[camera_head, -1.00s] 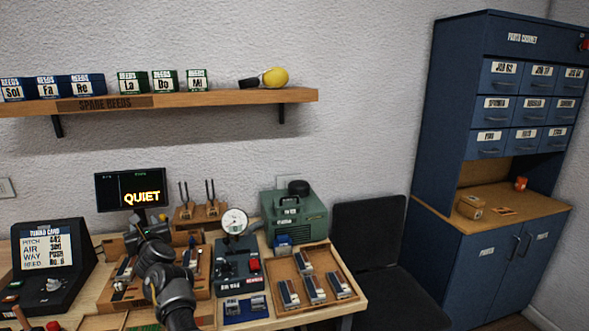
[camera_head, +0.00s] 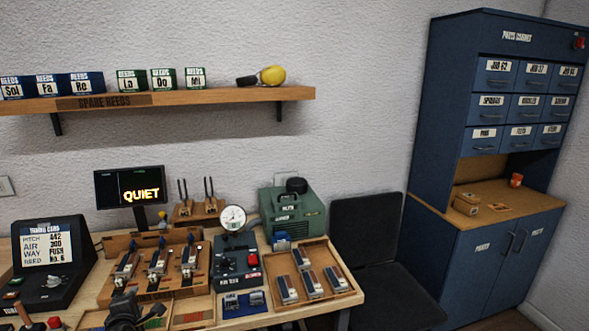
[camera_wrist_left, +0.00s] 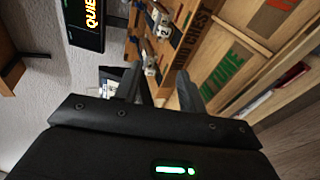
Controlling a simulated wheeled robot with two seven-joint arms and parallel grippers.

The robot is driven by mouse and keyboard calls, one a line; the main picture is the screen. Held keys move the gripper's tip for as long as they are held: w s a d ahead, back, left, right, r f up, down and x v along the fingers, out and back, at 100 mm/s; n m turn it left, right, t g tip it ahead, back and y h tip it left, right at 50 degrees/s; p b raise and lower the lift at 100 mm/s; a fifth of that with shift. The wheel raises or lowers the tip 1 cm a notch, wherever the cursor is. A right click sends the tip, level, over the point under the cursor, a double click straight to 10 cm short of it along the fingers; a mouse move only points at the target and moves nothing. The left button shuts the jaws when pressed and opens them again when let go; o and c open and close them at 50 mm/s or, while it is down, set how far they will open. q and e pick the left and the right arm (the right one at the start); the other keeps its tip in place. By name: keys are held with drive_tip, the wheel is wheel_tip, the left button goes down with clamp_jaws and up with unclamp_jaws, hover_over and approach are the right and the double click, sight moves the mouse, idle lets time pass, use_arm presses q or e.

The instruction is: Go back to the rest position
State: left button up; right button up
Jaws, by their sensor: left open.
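My left gripper (camera_head: 140,314) is at the bottom of the head view, low over the front of the workbench. In the left wrist view its two fingers (camera_wrist_left: 158,88) are apart with nothing held between them. The wooden rack (camera_head: 150,291) with several metal reed assemblies stands just behind it, apart from the gripper; the rack's lettered front edge also shows in the left wrist view (camera_wrist_left: 196,45). My right gripper is in neither view.
A dark tuning console (camera_head: 52,270) is at the left and a QUIET screen (camera_head: 131,187) behind. A gauge unit (camera_head: 238,262), a wooden tray (camera_head: 335,268) of metal parts and a green machine (camera_head: 300,215) are to the right. A black chair (camera_head: 375,240) and a blue cabinet (camera_head: 490,235) stand beyond.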

use_arm(q)
drive_tip(key=s+d+f+m+g+h, duration=0.25)
drive_tip(key=s+d+f+m, duration=0.45)
drive_tip(key=s, duration=0.6)
drive_tip(key=s+d+f+m+g+h, duration=0.1)
drive_tip(key=s+d+f+m+g, duration=0.25)
drive_tip(key=s+m, duration=0.75)
drive_tip(key=s+d+f+m+g+h, duration=0.2)
drive_tip(key=s+d+f+m+g, duration=0.35)
drive_tip(key=s, duration=0.85)
wheel_tip(320, 180, down, 26)
drive_tip(key=d+f+m+b, duration=0.1)
drive_tip(key=m+b, duration=0.1)
drive_tip(key=b, duration=0.3)
drive_tip(key=s+a+f+b, duration=0.2)
drive_tip(key=s+f, duration=0.6)
drive_tip(key=f, duration=0.3)
drive_tip(key=s+a+f+b, duration=0.2)
drive_tip(key=s+f+b, duration=0.1)
drive_tip(key=s+f, duration=0.6)
wheel_tip(320, 180, down, 2)
drive_tip(key=shift+f+y, duration=0.15)
drive_tip(key=shift+y, duration=0.2)
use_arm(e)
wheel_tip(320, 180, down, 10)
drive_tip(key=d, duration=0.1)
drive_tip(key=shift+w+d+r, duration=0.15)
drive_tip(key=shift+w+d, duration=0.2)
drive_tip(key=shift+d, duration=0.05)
